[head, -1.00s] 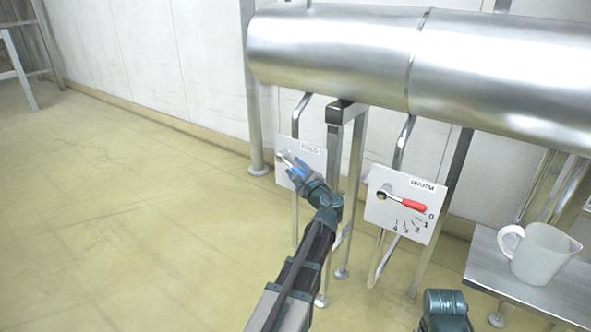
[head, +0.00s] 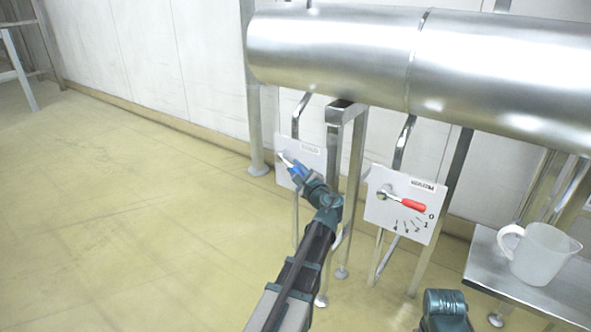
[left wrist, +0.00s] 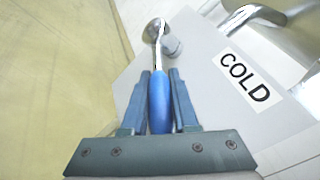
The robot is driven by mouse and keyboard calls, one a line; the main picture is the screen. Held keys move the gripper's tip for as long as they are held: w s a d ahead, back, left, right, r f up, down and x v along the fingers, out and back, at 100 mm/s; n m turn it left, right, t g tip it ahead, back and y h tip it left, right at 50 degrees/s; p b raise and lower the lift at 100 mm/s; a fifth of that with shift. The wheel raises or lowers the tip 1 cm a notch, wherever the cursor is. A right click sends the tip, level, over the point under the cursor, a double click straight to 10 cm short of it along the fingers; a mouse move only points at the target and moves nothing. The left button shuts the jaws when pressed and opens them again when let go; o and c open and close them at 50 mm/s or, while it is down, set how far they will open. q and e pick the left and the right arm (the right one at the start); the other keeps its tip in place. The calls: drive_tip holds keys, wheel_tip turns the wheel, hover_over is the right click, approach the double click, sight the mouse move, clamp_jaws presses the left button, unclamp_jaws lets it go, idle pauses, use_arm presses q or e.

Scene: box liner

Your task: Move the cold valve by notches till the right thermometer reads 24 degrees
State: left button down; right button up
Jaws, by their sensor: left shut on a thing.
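The cold valve has a blue-handled lever (left wrist: 159,98) on a white plate (left wrist: 205,75) labelled COLD in the left wrist view. In the head view this plate (head: 313,158) is at the centre left, partly covered by my left gripper (head: 297,170). My left gripper (left wrist: 160,88) is shut on the blue handle, with one finger on each side. The plate's notch marks are hidden behind the gripper. My right gripper is not clearly visible; only a dark part of my right arm shows at the bottom. No thermometer is in view.
A second plate (head: 377,212) with a red lever (head: 412,206) points near its 0 mark. A large steel tank (head: 330,50) hangs above both plates. A white jug (head: 545,255) stands on a steel table (head: 484,262) at right. The floor at left is clear.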

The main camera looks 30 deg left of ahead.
idle(0.6)
use_arm(q)
drive_tip(key=shift+f+b, duration=0.25)
drive_tip(key=shift+b, duration=0.15)
drive_tip(key=m+t+y+b, duration=0.1)
drive_tip(key=b, duration=0.1)
drive_tip(key=a+f+m+t+b, duration=0.1)
drive_tip(key=b, duration=0.2)
drive_tip(key=y+b, duration=0.1)
drive_tip(key=b, duration=0.2)
drive_tip(key=shift+a+f+m+t+y, duration=0.15)
drive_tip(key=shift+a+m+t+y, duration=0.15)
drive_tip(key=shift+m+t, duration=0.1)
drive_tip(key=c, duration=0.7)
unclamp_jaws()
